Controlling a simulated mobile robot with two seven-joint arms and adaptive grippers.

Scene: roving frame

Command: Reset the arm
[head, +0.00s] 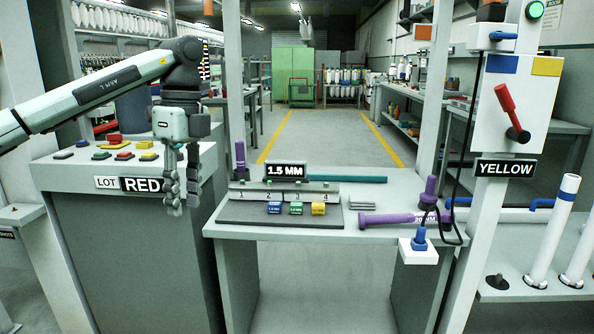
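My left arm (100,90) comes in from the left at about shoulder height of the scene. Its gripper (183,198) hangs pointing down in front of the right end of the grey cabinet marked "LOT RED". Its two fingers stand apart with a gap between them, and nothing shows in the gap. My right arm and gripper do not show.
Coloured blocks (115,139) lie on the cabinet top. A bench (400,190) holds a numbered rack (280,214) with small blocks and a purple tool (392,219). A white post with a red lever (507,105) stands right. An open aisle (325,140) runs behind.

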